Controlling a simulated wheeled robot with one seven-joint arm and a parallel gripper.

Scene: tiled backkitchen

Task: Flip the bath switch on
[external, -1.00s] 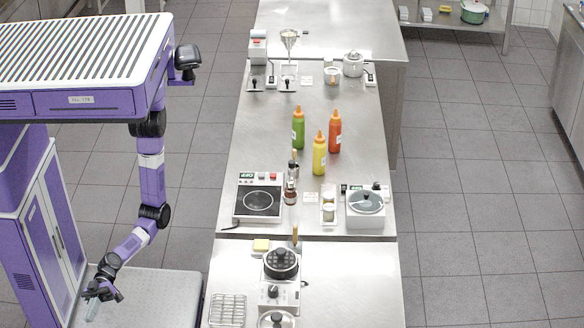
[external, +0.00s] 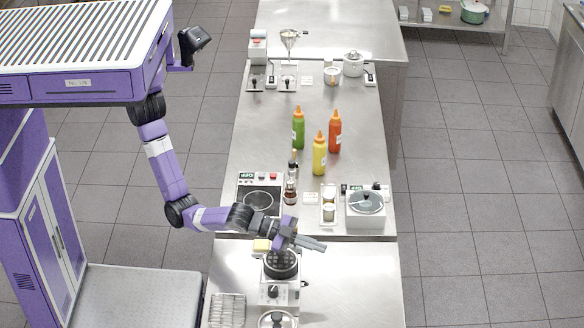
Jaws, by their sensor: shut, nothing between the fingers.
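No label that I can read names the bath, so I cannot tell for sure which appliance it is. A white unit with a round lid (external: 365,203) stands on the counter at right, with a small dark panel (external: 350,188) at its back left. A white unit with a knob (external: 279,292) and a black round top (external: 281,264) stands nearer the camera. My gripper (external: 318,244) is shut and empty. In the picture it overlaps the area just above the black round top, fingers pointing right. Its height over the counter is hard to judge. My wrist hides part of the hot plate's front.
A hot plate (external: 259,202) lies left of my gripper. Dark bottles (external: 291,190) and a small white container (external: 328,211) stand behind it. Green (external: 298,130), yellow (external: 319,155) and red (external: 335,132) bottles stand farther back. A yellow sponge (external: 262,245) and wire rack (external: 228,309) are near.

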